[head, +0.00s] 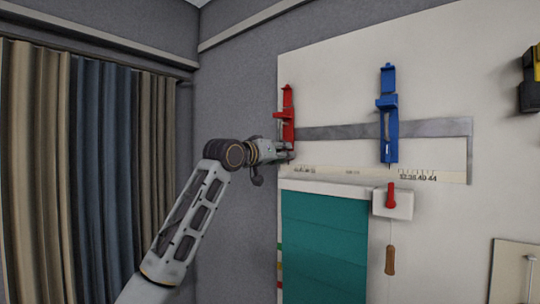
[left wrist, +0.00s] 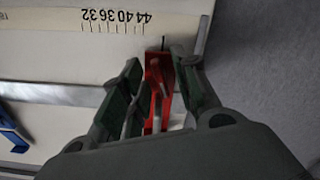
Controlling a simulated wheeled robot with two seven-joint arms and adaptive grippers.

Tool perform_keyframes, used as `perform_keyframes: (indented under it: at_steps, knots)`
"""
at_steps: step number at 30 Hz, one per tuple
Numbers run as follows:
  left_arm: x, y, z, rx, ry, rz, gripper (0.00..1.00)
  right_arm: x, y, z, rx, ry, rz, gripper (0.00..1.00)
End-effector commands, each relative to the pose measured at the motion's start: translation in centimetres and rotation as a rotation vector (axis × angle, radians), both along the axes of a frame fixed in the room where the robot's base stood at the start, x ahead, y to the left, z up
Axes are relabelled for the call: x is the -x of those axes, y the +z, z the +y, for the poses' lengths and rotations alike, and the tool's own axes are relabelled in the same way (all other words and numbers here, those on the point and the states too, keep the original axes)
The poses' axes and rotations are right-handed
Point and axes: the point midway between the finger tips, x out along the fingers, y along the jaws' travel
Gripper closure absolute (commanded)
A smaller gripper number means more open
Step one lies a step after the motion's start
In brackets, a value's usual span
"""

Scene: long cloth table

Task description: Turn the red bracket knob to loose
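The red bracket (head: 288,105) is mounted upright on the pale wall board at the left end of a grey metal bar. My left gripper (head: 287,153) is at the bracket's lower end, and its body hides that part in the head view. In the left wrist view the red bracket (left wrist: 153,75) lies between the spread fingers of my left gripper (left wrist: 157,62). Gaps show beside it, and I cannot tell whether a finger touches it. The knob cannot be made out clearly, nor can its setting. My right gripper is not in view.
A blue bracket (head: 388,115) is mounted farther right on the grey bar (head: 445,127). A printed scale strip (head: 415,175) runs below. A white box with a red lever (head: 391,197) and a teal cloth (head: 323,245) are lower. Curtains (head: 90,170) hang at left.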

Motion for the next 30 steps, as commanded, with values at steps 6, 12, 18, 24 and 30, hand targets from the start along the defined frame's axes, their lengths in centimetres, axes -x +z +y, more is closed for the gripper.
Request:
perform_keyframes:
  at_steps: [6,12,18,24,30]
  knots:
    - [0.7,0.0,0.6,0.001,0.000,0.001,0.70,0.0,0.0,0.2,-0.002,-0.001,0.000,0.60]
    - [2.0,0.0,1.6,0.000,0.000,-0.001,0.70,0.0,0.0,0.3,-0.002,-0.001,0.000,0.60]
    - [3.5,0.0,2.6,0.001,0.000,-0.001,0.70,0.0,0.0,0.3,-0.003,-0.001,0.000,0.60]
    - [5.1,0.0,3.8,0.000,0.001,0.000,0.70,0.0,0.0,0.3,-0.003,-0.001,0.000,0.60]
    - [6.8,0.0,5.0,0.000,0.000,0.000,0.70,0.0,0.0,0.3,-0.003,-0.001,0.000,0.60]
